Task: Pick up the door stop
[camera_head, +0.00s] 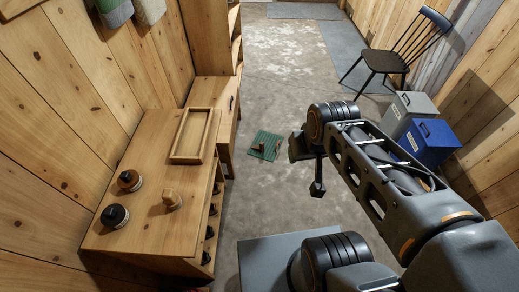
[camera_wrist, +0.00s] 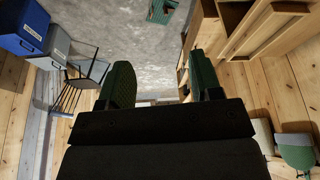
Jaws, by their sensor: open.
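No object is plainly recognisable as the door stop. A small light wooden piece (camera_head: 172,200) sits on the cabinet top at left. A small reddish-brown item (camera_head: 262,147) lies on a green mat (camera_head: 270,155) on the floor; I cannot tell its shape. Either could be the door stop. My gripper (camera_wrist: 160,78) is open and empty, its two dark green fingers wide apart. In the head view it hangs in the air over the floor, right of the cabinet and apart from both pieces. The mat also shows at the top of the wrist view (camera_wrist: 163,10).
The wooden cabinet (camera_head: 140,225) holds a shallow wooden tray (camera_head: 191,135) and two dark round items with knobs (camera_head: 115,216) (camera_head: 130,180). A dark chair (camera_head: 385,60), a grey bin (camera_head: 408,108) and a blue bin (camera_head: 430,142) stand at right. The middle floor is mostly clear.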

